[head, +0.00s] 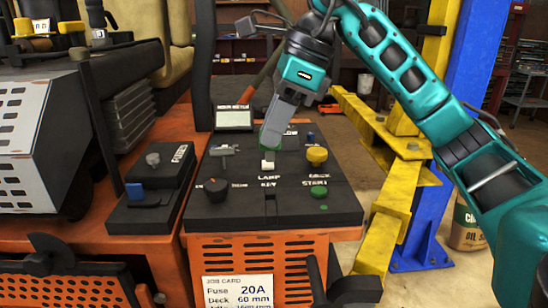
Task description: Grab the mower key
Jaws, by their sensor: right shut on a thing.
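My right gripper (273,132) points down over the black control panel (235,165) of the orange mower. Its grey fingers are shut on a small green thing (271,139) at the tips, mostly hidden by them. I cannot tell for certain whether this is the mower key. The printed KEY label (268,184) is on the panel below the gripper, and no key shows standing beside it. A white switch (268,164) is just below the fingertips in the picture. My left gripper is not in view.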

